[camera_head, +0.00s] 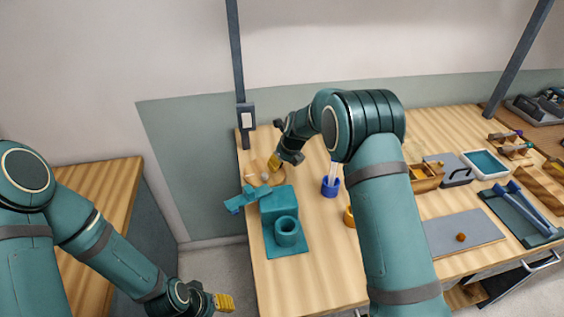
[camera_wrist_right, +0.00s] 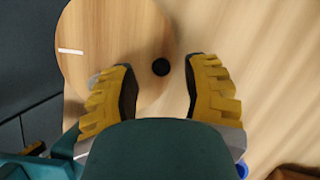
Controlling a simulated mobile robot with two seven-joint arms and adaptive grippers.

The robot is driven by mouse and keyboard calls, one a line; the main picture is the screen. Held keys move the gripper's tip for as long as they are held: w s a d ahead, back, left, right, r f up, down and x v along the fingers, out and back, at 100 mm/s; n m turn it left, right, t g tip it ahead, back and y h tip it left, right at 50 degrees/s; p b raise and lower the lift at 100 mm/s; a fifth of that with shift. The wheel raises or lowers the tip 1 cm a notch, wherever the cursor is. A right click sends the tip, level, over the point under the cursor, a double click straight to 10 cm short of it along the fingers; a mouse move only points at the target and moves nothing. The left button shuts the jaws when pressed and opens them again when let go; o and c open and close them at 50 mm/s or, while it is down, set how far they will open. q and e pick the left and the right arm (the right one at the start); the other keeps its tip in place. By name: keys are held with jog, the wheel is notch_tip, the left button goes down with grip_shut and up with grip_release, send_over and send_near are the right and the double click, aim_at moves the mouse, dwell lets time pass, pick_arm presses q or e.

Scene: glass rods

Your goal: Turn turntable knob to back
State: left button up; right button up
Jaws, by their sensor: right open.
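The turntable (camera_wrist_right: 110,30) is a round pale wooden disc on the table. In the head view its disc (camera_head: 253,168) shows at the table's far left corner, partly covered by my gripper. A round black knob (camera_wrist_right: 160,67) sits near the disc's right edge in the right wrist view. A short white mark (camera_wrist_right: 70,51) lies at the disc's left. My right gripper (camera_wrist_right: 160,63) is open, its yellow fingers on either side of the knob with gaps to both. My left gripper (camera_head: 222,302) hangs low, off the table's left side; its finger gap is unclear.
A teal stand with a cylindrical cup (camera_head: 287,231) stands just in front of the turntable. A blue holder (camera_head: 331,187) with glass rods is to its right. A dark post (camera_head: 238,60) rises behind. Trays and tools fill the table's right side.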

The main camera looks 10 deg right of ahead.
jog(key=v, duration=1.2)
